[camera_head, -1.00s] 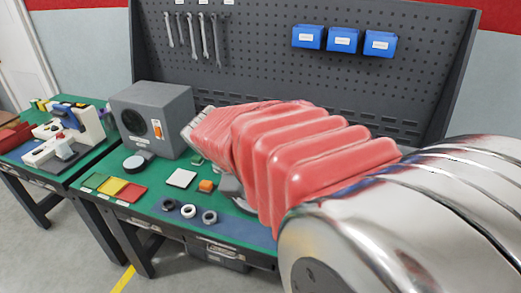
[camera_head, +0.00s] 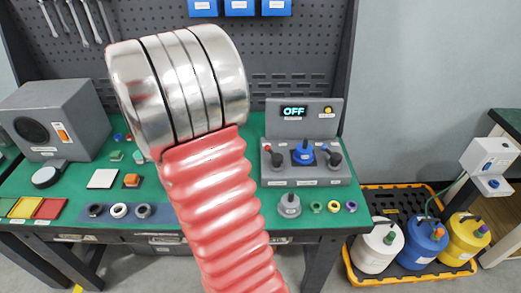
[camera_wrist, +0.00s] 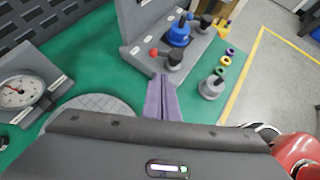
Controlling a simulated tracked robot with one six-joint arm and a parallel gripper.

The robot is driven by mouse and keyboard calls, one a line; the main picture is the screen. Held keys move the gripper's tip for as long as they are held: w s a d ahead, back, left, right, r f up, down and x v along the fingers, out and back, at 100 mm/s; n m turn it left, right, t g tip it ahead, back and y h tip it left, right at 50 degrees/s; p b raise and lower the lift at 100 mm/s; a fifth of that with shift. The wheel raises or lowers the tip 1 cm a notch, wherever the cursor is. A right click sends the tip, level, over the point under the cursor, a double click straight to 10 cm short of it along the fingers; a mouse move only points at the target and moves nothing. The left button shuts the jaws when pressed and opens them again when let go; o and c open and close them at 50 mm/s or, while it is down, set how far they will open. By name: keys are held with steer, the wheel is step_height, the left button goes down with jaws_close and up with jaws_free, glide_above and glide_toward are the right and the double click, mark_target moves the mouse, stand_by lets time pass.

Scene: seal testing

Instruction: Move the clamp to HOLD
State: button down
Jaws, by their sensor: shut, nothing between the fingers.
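The grey test unit (camera_head: 306,172) stands on the green bench, right of my arm in the head view. Its display reads OFF (camera_head: 293,111). On its top are a blue fitting (camera_head: 302,154), a dark control (camera_head: 277,160) on the left with a red tip, and another dark control (camera_head: 334,160) on the right. Their labels are too small to read, so I cannot tell which is the clamp or its setting. In the wrist view my gripper (camera_wrist: 164,82) is shut and empty, its fingertips near the unit's red-tipped control (camera_wrist: 172,60). The head view does not show my gripper.
A grey weight-like part (camera_head: 289,206) and several coloured rings (camera_head: 333,207) lie in front of the unit. A dial gauge (camera_wrist: 17,94) is at left in the wrist view. Coloured jugs (camera_head: 424,243) stand in a yellow-edged tray on the floor at right.

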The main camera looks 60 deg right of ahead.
glide_toward(269, 151)
steer(key=x, duration=0.5)
steer(key=shift+s+d+f, duration=0.3)
steer(key=shift+s+f, duration=0.05)
stand_by(0.4)
steer(key=shift+a, duration=0.15)
steer(key=shift+w+d, duration=0.1)
steer(key=shift+d, duration=0.1)
